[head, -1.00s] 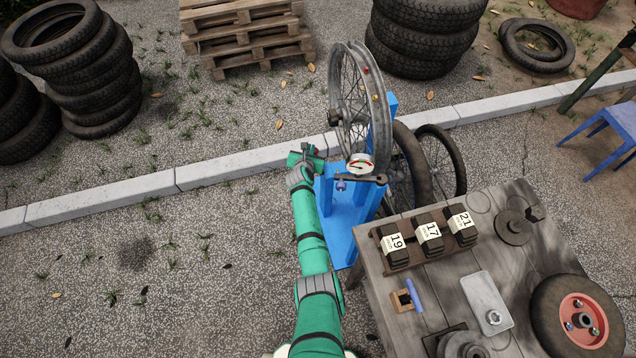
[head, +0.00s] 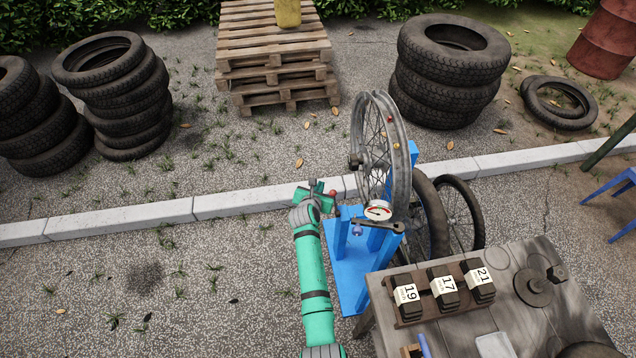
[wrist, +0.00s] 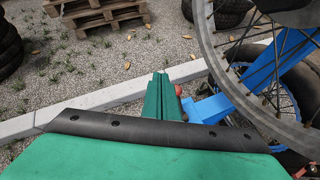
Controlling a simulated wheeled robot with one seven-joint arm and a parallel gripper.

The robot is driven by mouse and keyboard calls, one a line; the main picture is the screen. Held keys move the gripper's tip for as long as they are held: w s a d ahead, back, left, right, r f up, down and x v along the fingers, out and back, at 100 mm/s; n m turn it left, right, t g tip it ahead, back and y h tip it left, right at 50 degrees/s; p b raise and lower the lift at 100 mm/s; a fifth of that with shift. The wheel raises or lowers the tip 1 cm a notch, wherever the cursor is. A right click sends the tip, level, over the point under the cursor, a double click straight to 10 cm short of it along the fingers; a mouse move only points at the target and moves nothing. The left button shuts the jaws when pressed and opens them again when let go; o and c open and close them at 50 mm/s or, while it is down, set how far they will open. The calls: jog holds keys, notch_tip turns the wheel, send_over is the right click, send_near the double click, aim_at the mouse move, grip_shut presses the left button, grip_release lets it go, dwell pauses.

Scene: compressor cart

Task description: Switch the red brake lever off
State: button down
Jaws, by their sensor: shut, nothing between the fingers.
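A small red knob (head: 333,193), which looks like the end of the brake lever, shows just right of my gripper (head: 314,188) in the head view. It also shows in the wrist view as a red ball (wrist: 178,90) close against the right side of my green fingers (wrist: 158,98). I cannot tell whether they touch. My gripper is shut and empty, on the left side of the blue wheel stand (head: 350,280). The lever's shaft and its position are mostly hidden behind my gripper.
A spoked wheel (head: 402,180) stands upright in the stand, with a round gauge (head: 379,210) below it. A wooden bench (head: 520,315) with numbered blocks is at the right. A curb (head: 120,222) runs behind. The gravel on the left is clear.

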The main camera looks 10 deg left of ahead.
jog(key=shift+s+a+r, duration=0.15)
jog(key=shift+a+r, duration=0.05)
jog(key=shift+r, duration=0.8)
jog(key=shift+s+a+r, duration=0.1)
jog(key=shift+a+r, duration=0.1)
jog(key=shift+r, duration=0.75)
jog(key=shift+a, duration=0.1)
jog(key=s+d+f+m+t+y, duration=0.1)
jog(key=s+d+f+m, duration=0.1)
jog(key=s+m, duration=1)
jog(key=s+d+f+m+y, duration=0.1)
jog(key=s+d+f+m, duration=0.3)
jog(key=s, duration=1.4)
jog(key=s+d+r+m+t+h, duration=0.1)
jog(key=s+d+r+m, duration=0.4)
jog(key=s+r+m, duration=0.4)
jog(key=s+d+r+m+t+h, duration=0.1)
jog(key=s+d+r+m, duration=0.4)
jog(key=s+r+m, duration=0.4)
jog(key=s+r, duration=0.3)
jog(key=s, duration=0.3)
jog(key=shift+s+m+t, duration=0.2)
jog(key=shift+m+t, duration=0.1)
jog(key=shift+t, duration=0.1)
